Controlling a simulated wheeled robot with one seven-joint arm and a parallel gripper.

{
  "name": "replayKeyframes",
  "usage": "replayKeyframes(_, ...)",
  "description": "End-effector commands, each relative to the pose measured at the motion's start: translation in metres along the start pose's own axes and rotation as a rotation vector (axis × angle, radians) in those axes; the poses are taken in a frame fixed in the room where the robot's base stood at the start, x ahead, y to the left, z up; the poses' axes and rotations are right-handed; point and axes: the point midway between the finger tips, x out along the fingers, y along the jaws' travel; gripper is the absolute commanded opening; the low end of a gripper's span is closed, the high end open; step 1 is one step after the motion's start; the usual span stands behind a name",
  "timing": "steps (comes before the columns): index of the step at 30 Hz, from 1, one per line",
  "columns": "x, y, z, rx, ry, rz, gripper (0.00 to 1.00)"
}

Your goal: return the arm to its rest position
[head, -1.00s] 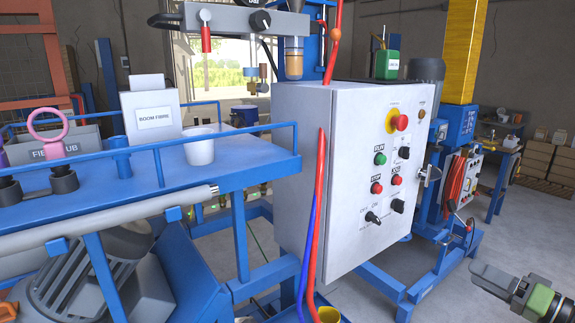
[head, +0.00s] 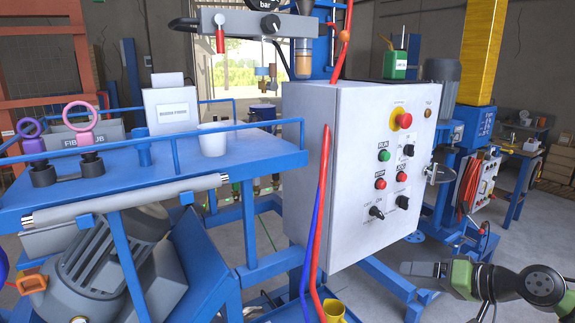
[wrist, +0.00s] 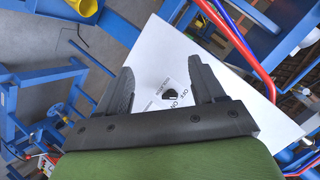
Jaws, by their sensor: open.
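My gripper (head: 408,268) shows at the lower right of the head view, in front of and below the right side of the white control box (head: 335,235). Its jaws point left, and a green band and dark arm links stretch behind them to the right. In the wrist view my gripper (wrist: 158,78) is open, with its two dark fingers apart and nothing held. The face of the control box (wrist: 150,50) lies beyond the fingers, with a black rotary switch (wrist: 170,95) seen between them. I see no contact with the box.
A blue bench (head: 230,165) with a white cup (head: 213,139) stands left of the box. Red and blue hoses (head: 322,210) hang at the box's left edge. A yellow funnel-like piece (head: 334,310) is below.

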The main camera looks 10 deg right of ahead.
Motion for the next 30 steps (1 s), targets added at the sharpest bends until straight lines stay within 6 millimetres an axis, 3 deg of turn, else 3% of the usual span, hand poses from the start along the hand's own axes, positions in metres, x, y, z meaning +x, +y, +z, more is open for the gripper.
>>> replayKeyframes(3, 0.041, -0.038, 0.025, -0.058, -0.152, 0.1, 0.68)
replayKeyframes(6, 0.066, -0.075, 0.06, -0.13, -0.283, 0.223, 0.68)
replayKeyframes(8, 0.072, -0.1, 0.086, -0.189, -0.352, 0.309, 0.68)
replayKeyframes(11, 0.064, -0.137, 0.132, -0.287, -0.42, 0.445, 0.68)
replayKeyframes(15, 0.024, -0.17, 0.193, -0.4, -0.432, 0.576, 0.68)
replayKeyframes(18, -0.01, -0.174, 0.228, -0.443, -0.413, 0.615, 0.68)
replayKeyframes(21, -0.034, -0.168, 0.25, -0.456, -0.399, 0.625, 0.68)
replayKeyframes(24, -0.044, -0.163, 0.259, -0.456, -0.394, 0.626, 0.68)
replayKeyframes(30, -0.045, -0.162, 0.26, -0.454, -0.394, 0.629, 0.68)
